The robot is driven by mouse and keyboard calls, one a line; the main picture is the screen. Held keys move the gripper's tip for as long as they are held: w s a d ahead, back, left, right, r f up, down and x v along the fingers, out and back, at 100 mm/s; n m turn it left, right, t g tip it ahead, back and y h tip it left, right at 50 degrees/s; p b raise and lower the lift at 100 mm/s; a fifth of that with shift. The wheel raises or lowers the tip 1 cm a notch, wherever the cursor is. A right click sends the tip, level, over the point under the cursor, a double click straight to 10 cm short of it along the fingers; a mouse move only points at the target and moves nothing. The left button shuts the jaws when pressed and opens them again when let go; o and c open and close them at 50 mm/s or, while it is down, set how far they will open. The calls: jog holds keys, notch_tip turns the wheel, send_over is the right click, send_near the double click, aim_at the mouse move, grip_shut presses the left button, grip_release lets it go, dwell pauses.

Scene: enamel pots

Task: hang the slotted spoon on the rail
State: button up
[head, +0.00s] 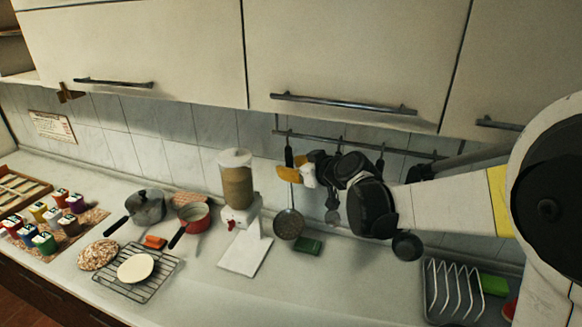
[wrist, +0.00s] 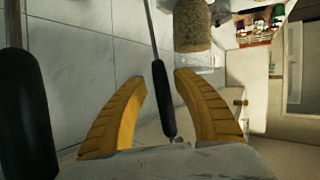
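The slotted spoon (head: 289,224) has a round, dark, perforated head and a long black handle. It is upright below the left part of the metal rail (head: 405,150), its head just above the counter. I cannot tell whether its top end is on a hook. My gripper (head: 290,170) is at the upper handle, just under the rail. In the wrist view, the black handle (wrist: 163,98) passes between my two yellow fingers, with a gap on each side. My gripper (wrist: 160,76) is open there. My arm hides part of the rail and the utensils behind it.
A ladle (head: 407,246) and other utensils hang to the right; one black handle (wrist: 28,115) is close by in the wrist view. A dispenser (head: 237,190) stands left of the spoon. A green sponge (head: 308,246) lies beside its head.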

jog(key=v, duration=1.2)
jog(key=s+d+f+m+g+h+b, duration=0.2)
jog(key=s+f+b, duration=0.6)
jog(key=s+f, duration=0.4)
jog(key=s+d+f+m+g+h+b, duration=0.2)
jog(key=s+d+f+m+h+b, duration=0.3)
jog(key=s+f+b, duration=0.4)
jog(key=s+d+f+m, duration=0.1)
jog(key=s+d+f, duration=0.1)
jog(key=f, duration=0.3)
jog(key=shift+s+d+f, duration=0.25)
jog(key=shift+s+d, duration=0.1)
jog(key=shift+s, duration=0.55)
